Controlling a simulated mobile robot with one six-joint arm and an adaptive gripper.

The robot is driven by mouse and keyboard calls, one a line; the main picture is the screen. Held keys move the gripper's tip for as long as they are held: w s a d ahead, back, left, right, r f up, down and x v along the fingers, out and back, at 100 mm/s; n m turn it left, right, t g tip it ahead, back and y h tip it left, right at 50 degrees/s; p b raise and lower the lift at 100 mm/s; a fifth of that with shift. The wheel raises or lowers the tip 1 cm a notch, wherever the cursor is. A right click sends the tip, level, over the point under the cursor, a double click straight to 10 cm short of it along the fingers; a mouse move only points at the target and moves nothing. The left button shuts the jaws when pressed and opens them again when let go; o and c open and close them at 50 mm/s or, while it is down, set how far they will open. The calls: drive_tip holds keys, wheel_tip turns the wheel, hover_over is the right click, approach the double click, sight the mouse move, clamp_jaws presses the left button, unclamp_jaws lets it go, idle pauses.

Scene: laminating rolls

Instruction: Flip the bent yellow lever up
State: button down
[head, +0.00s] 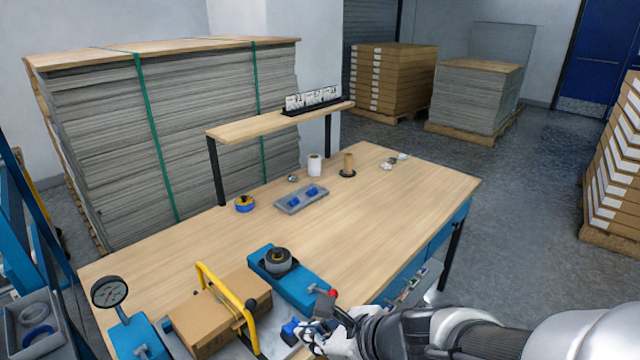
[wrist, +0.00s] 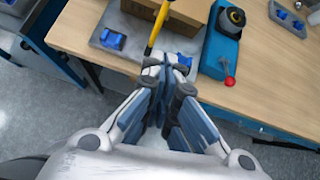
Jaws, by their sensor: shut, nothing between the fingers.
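The bent yellow lever (head: 226,287) is a yellow tube with black parts. In the head view it rises at the carton's left, bends, and slopes down across the carton toward the front. In the wrist view only a short length of the lever (wrist: 158,26) shows, ending in a dark part above my fingertips. My gripper (head: 306,334) is shut and empty at the table's front edge, to the right of the lever's lower end. In the wrist view my gripper (wrist: 168,68) points toward the lever. Whether the fingers touch it cannot be told.
A cardboard carton (head: 215,314) sits under the lever. A blue device (head: 300,283) with a red knob stands to the right, close to my gripper. A dial gauge (head: 109,292) stands at the left. The table's (head: 400,213) right half is mostly clear.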

drive_tip(key=shift+w+a, duration=0.1)
drive_tip(key=w+a+f+p, duration=0.3)
drive_tip(key=w+a, duration=0.3)
drive_tip(key=a, duration=0.2)
drive_tip(key=shift+a+f, duration=0.4)
drive_tip(key=shift+f, duration=0.35)
drive_tip(key=shift+r, duration=0.15)
